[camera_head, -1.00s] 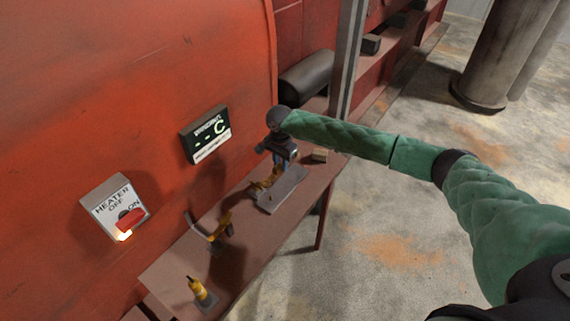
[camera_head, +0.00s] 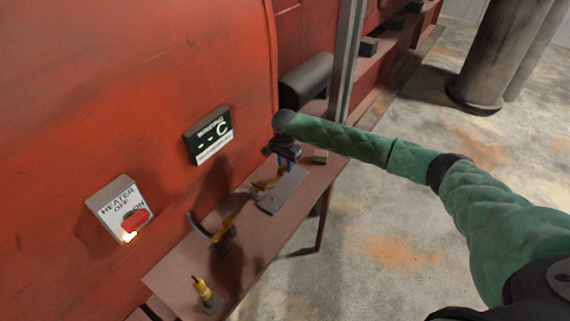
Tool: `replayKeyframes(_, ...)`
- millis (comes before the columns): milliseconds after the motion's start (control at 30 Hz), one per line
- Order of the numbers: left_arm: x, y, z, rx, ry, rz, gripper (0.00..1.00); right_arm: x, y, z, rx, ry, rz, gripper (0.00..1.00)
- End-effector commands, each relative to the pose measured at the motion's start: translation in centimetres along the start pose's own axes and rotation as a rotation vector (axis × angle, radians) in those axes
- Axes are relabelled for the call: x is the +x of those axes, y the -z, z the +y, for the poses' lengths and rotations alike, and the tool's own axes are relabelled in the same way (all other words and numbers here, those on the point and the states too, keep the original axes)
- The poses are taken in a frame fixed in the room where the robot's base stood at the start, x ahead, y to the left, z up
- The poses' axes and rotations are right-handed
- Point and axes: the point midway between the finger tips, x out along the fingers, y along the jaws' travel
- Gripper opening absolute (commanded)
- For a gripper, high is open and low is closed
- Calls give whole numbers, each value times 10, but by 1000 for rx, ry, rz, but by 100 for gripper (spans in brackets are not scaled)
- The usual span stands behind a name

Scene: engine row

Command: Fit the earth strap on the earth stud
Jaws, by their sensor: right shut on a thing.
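My right gripper (camera_head: 286,160) is small and dark in the head view, pointing down over a grey plate (camera_head: 290,192) on the narrow shelf. It is shut on what appears to be the earth strap (camera_head: 267,184), a yellow-orange piece just below and left of the fingers. The fingers partly hide where they grip. The strap's end lies at or just above the plate's left side; I cannot tell whether it touches. I cannot make out the earth stud for certain. My left gripper is not in view.
The brown shelf (camera_head: 258,238) runs along a red engine wall (camera_head: 130,100). On it stand a yellow piece with a curved grey handle (camera_head: 222,236) and a yellow-capped post (camera_head: 203,290). A heater switch box (camera_head: 118,205) and a display box (camera_head: 208,136) are on the wall.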

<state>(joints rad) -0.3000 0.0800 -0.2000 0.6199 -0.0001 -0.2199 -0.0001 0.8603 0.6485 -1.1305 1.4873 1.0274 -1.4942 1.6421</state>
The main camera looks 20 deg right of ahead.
Motion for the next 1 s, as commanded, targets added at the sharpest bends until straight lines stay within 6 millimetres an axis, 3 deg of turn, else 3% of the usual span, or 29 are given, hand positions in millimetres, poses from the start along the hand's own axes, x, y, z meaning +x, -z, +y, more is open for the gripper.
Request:
replayKeyframes(167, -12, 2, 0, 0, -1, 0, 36, -3, -1, 0, 0, -1, -1, 0)
replayKeyframes(700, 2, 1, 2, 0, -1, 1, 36, 44, -1, 0, 0, 0, 0, 0)
replayKeyframes(1000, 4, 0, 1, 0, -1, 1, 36, 57, 0, 0, 0, 0, 0, 0)
